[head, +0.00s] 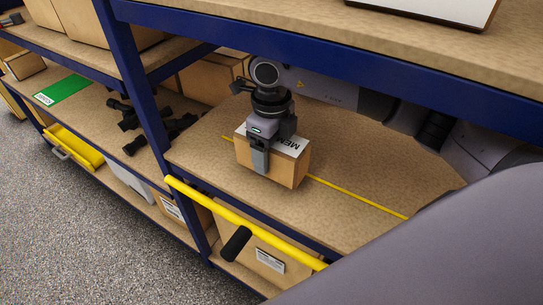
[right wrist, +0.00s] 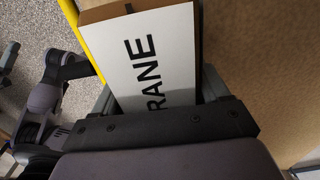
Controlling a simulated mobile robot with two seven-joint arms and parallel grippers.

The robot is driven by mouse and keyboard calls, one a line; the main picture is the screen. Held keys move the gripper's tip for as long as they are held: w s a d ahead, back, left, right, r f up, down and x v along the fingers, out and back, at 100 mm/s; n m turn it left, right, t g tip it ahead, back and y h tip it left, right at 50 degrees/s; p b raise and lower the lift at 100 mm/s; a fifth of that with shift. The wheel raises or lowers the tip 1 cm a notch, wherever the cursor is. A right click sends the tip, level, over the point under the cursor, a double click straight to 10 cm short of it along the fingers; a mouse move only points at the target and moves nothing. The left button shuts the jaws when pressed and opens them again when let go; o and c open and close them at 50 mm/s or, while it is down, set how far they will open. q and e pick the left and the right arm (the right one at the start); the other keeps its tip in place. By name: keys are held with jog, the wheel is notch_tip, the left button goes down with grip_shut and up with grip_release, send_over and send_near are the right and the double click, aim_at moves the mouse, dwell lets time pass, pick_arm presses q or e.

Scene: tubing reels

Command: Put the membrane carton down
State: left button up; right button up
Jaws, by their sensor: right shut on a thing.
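The membrane carton (head: 285,174) is a small brown box with a white top label, of which "MEM" shows in the head view. It is upright over the middle shelf board (head: 370,180), across the yellow line. I see no clear gap under it, but cannot tell whether it touches the board. My right gripper (head: 260,158) comes from above and is shut on the carton, one finger down its front face. In the right wrist view the white label (right wrist: 150,60) reads "RANE" between the fingers. The carton's underside is hidden.
A yellow line (head: 355,195) runs along the board. A blue beam and upper shelf (head: 400,55) hang close above my arm. A blue post (head: 140,90) stands left. A yellow rail (head: 245,222) runs along the front. The board right of the carton is clear.

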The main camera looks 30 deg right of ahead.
jog(key=shift+f, duration=1.15)
jog(key=shift+f, duration=0.2)
jog(key=o, duration=1.4)
jog(key=shift+r, duration=3.95)
jog(key=shift+s, duration=0.1)
